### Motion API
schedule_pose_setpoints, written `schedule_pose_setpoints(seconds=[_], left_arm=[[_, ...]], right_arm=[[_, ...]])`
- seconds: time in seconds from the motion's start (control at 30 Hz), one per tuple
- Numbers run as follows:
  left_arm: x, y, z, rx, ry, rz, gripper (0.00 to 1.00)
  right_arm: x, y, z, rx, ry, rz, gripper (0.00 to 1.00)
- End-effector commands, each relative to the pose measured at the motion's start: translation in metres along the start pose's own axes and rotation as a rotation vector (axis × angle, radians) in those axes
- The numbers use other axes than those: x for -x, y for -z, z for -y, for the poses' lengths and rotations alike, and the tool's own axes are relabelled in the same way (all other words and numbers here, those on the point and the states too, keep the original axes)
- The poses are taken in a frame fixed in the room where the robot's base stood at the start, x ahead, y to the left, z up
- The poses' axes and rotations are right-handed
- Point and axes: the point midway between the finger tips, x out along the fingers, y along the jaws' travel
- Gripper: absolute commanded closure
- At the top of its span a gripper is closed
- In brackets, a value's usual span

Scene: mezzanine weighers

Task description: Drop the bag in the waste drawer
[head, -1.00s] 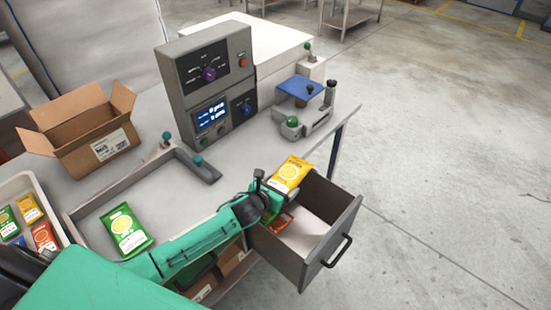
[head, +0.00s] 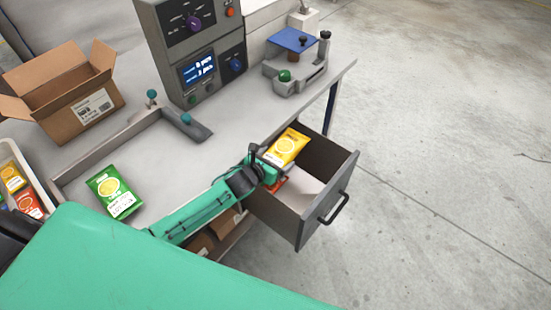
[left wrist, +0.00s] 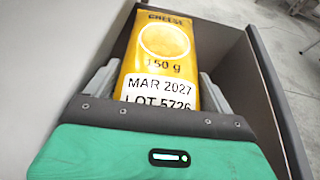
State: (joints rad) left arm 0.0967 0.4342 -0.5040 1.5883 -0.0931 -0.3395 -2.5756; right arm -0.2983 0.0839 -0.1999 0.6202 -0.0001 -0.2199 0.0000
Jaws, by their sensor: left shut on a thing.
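A yellow bag (head: 287,147) is held by my left gripper (head: 270,162) over the inner end of the open waste drawer (head: 328,195). In the left wrist view the bag (left wrist: 160,60) sits between the two grey fingers and shows "CHEESE", "150 g", "MAR 2027" and "LOT 5726". The drawer's grey wall (left wrist: 265,100) runs along the right of that view. Inside the drawer a red item is partly hidden by my gripper, beside a pale surface. My right gripper is not in view.
A green bag (head: 114,190) lies on the worktop. A tray (head: 32,172) with several bags and an open cardboard box (head: 62,95) stand at the left. The weigher console (head: 195,50) and a blue-topped device (head: 294,40) stand behind. Floor right of the drawer is clear.

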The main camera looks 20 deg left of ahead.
Motion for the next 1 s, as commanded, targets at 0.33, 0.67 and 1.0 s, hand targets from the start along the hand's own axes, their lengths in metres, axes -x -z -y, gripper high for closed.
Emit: schedule_pose_setpoints(seconds=[0.33, 0.67, 1.0], left_arm=[[0.0, -0.001, 0.0, 0.0, 0.0, 0.001, 0.0], [0.004, 0.001, -0.002, -0.001, -0.003, -0.001, 0.0], [0.055, 0.002, -0.001, -0.005, -0.002, -0.002, 0.0]], right_arm=[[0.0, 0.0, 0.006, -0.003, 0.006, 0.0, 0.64], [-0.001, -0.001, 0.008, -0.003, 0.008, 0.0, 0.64], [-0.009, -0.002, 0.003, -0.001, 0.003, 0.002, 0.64]])
